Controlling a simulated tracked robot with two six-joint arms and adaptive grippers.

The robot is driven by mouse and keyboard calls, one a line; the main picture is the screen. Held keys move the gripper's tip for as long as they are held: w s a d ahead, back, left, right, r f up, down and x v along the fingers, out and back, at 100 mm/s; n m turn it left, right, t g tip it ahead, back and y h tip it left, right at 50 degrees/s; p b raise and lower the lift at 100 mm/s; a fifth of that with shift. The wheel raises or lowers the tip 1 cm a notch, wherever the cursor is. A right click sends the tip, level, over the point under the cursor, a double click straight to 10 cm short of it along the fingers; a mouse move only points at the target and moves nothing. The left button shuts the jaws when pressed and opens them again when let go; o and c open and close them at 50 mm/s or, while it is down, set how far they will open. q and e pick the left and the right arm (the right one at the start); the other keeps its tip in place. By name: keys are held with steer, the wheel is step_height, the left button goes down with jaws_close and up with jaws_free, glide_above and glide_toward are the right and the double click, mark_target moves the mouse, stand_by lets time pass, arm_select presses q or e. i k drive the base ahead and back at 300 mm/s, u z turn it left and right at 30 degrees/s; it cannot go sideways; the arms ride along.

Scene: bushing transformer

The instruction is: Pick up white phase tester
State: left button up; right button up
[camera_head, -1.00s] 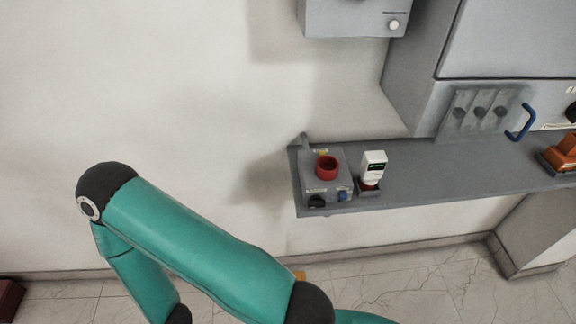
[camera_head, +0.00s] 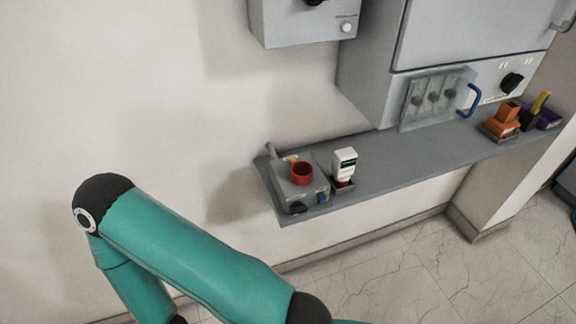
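The white phase tester (camera_head: 345,163) stands upright in a small dark holder (camera_head: 342,189) on the grey shelf (camera_head: 410,150). It has a dark green display near its top and a red part at its base. My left arm, teal with black joints, crosses the lower left of the head view, in front of and below the shelf. Neither gripper is in view.
A grey box with a red ring (camera_head: 302,173) stands left of the tester. Orange tools (camera_head: 504,118) and a yellow-handled tool (camera_head: 540,103) stand at the shelf's right. Grey cabinets (camera_head: 455,40) hang above the shelf. The shelf's middle is clear.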

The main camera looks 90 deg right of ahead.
mark_target(344, 160)
steer(key=u, duration=0.25)
steer(key=i, duration=0.2)
steer(key=u, duration=3.7)
steer(key=i, duration=0.6)
steer(key=u, duration=5.65)
steer(key=i, duration=0.4)
